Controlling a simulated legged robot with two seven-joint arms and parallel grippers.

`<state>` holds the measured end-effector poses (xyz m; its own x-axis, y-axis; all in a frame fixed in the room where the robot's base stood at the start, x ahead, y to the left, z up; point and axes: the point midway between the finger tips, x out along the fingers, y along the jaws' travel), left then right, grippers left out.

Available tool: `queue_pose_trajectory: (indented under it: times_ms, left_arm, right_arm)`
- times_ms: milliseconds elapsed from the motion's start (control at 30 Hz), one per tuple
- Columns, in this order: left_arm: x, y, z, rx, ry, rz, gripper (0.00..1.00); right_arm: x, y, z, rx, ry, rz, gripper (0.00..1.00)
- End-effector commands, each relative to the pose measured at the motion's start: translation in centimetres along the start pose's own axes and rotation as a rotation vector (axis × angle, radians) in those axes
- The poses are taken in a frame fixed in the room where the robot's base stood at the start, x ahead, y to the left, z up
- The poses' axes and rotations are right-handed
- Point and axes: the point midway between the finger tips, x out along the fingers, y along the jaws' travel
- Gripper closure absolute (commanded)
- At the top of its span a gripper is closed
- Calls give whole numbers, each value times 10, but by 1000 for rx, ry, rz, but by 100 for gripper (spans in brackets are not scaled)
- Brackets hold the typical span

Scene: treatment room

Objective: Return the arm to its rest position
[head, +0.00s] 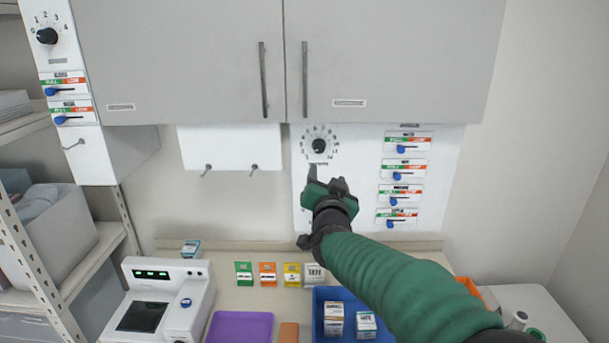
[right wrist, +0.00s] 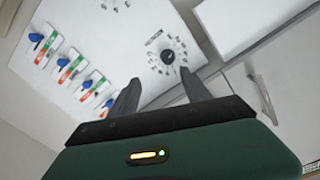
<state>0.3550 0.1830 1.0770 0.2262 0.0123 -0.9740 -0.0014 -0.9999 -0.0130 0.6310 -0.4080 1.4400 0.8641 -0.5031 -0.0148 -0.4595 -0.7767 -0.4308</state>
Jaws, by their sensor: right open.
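My right arm (head: 405,285) comes in from the lower right, in a green sleeve, and reaches up toward the white wall panel (head: 356,150). My right gripper (head: 318,177) is just below the black dial knob (head: 319,146) on that panel. In the right wrist view the right gripper (right wrist: 160,93) has its two dark fingers apart with nothing between them. The dial knob (right wrist: 168,57) shows beyond the fingertips there; I cannot tell how far away it is. My left gripper is not in view.
Grey cabinets (head: 200,60) hang above the panel. Several blue sliders (head: 397,177) are on its right side. Below, the counter holds a white device (head: 170,295), a purple tray (head: 240,328), small coloured cards (head: 268,274) and a blue bin (head: 318,300) with boxes. Shelves (head: 60,275) stand at left.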

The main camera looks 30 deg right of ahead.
Motion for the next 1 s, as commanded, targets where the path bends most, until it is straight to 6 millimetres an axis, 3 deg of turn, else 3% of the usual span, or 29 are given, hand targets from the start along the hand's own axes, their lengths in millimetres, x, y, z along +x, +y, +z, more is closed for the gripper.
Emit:
queue_pose_trajectory:
  times_ms: [167,267,367,400,500,600,700,833,900,1000]
  left_arm:
    - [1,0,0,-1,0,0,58]
    - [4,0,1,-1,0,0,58]
    - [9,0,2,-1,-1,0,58]
    - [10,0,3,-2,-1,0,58]
    - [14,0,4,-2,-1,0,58]
    - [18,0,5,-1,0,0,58]
    - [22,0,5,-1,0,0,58]
    - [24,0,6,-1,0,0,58]
    - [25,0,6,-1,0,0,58]
    - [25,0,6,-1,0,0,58]
  right_arm:
    - [-6,-6,10,-13,-22,-11,44]
    - [-17,-9,53,-62,-134,-46,44]
    - [-45,-5,129,-150,-340,-98,44]
    - [-62,0,162,-193,-436,-117,44]
    - [-114,17,237,-302,-671,-154,44]
    - [-177,46,298,-417,-903,-173,44]
    - [-242,83,342,-536,-1115,-178,44]
    - [-306,124,368,-660,-1309,-167,44]
    - [-324,137,372,-698,-1367,-159,44]
    - [-334,143,374,-721,-1398,-154,44]
